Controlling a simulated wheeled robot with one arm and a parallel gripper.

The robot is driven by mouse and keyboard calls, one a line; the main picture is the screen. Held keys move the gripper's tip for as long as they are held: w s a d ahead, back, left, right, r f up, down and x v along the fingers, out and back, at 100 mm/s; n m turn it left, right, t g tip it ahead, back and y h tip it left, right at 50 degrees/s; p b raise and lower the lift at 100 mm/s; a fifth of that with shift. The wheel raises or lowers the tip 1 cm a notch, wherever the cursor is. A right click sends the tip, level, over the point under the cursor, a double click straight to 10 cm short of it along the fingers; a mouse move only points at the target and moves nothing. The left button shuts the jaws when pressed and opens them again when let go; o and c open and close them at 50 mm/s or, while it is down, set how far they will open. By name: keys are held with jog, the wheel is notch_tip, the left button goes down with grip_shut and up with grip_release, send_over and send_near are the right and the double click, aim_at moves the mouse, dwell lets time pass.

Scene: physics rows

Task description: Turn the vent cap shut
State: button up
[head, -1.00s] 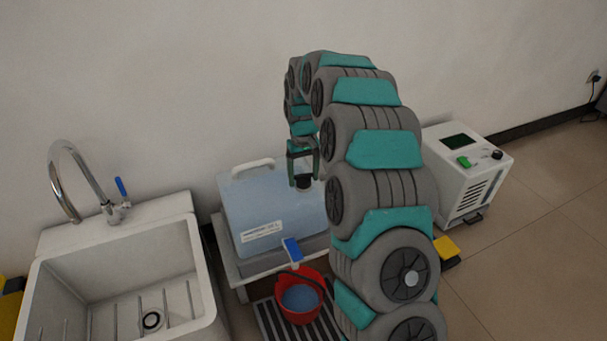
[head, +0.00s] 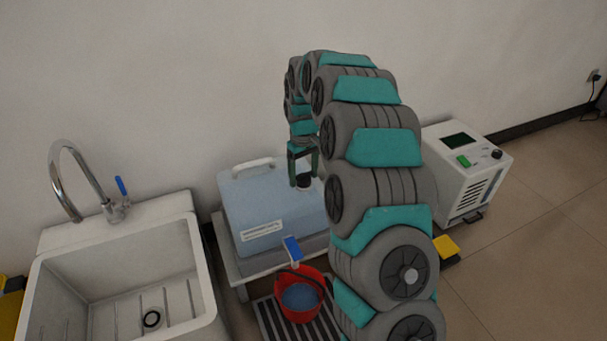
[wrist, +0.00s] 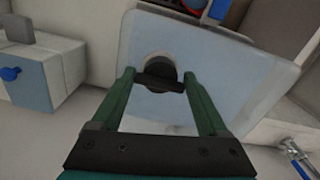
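The vent cap (wrist: 160,72) is a dark round cap with a raised bar, on top of the pale blue tank (wrist: 240,75). In the head view the cap (head: 303,182) is at the tank's right part, beside my arm. My gripper (wrist: 160,78) points down at the cap with one green finger on each side. The raised bar spans the gap between the fingertips, and both appear to touch its ends. In the head view my gripper (head: 303,178) is over the tank (head: 262,205). My arm hides the tank's right end.
A white sink (head: 205,255) with a tap stands at left. A red bucket (head: 300,312) is on a striped mat in front of the tank. A white machine (head: 480,165) with a green switch stands at right, a yellow item (head: 446,246) near it. Floor at right is clear.

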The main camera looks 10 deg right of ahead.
aim_at(303, 174)
jog(key=shift+o, duration=0.3)
notch_tip(303, 174, up, 7)
jog(key=shift+r, duration=0.35)
dwell(0.4)
